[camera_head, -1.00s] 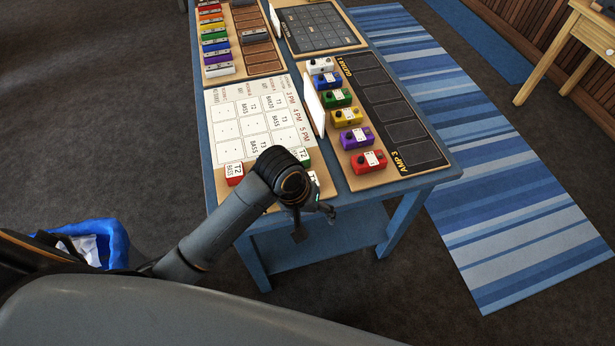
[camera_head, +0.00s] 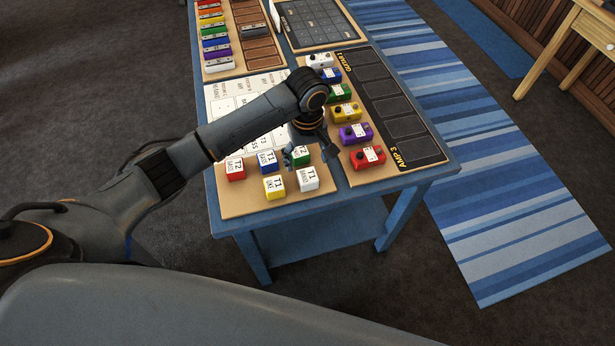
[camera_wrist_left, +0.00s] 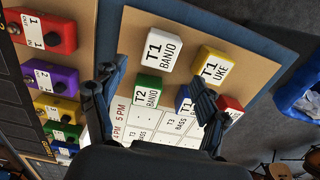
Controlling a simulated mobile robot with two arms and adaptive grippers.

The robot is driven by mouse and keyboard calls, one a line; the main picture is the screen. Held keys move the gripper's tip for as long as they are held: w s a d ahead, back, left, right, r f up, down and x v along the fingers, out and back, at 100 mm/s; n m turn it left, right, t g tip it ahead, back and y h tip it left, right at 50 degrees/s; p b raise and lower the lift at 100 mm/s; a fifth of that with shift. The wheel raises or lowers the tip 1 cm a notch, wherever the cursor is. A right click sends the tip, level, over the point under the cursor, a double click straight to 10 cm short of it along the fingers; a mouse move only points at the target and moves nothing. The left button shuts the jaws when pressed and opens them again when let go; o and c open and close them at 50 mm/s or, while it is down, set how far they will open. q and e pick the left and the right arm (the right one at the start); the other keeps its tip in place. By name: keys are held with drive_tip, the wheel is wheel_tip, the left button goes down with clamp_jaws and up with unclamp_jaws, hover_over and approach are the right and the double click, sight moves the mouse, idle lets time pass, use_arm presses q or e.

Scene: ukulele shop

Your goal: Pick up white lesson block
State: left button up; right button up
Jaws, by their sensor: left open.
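The white lesson block (camera_head: 307,178), labelled T1 BANJO, sits on the tan front strip of the schedule board (camera_head: 240,204), near the table's front edge. It also shows in the left wrist view (camera_wrist_left: 158,50), ahead of the fingers. My left gripper (camera_head: 310,155) is open and empty above the board, just behind the white block in the head view. In the wrist view its two fingers (camera_wrist_left: 148,95) are spread apart. Near the white block are a green block (camera_head: 301,156), a yellow block (camera_head: 273,187), a blue block (camera_head: 267,162) and a red block (camera_head: 235,168). My right gripper is not in view.
A pedal board (camera_head: 433,158) with several coloured pedals, including a red one (camera_head: 367,158), lies to the right. A board with coloured bars (camera_head: 255,50) and a dark grid board (camera_head: 318,22) lie at the back. A blue bin (camera_wrist_left: 300,88) shows in the wrist view.

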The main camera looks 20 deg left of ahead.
sight(308, 175)
use_arm(q)
drive_tip(key=shift+s+d+f+p, duration=0.1)
drive_tip(key=shift+f+p, duration=0.25)
drive_tip(key=shift+f, duration=1.45)
drive_tip(key=shift+s+d+f+p, duration=0.1)
drive_tip(key=shift+f+p, duration=0.25)
drive_tip(key=shift+f, duration=1.4)
drive_tip(key=c, duration=1.2)
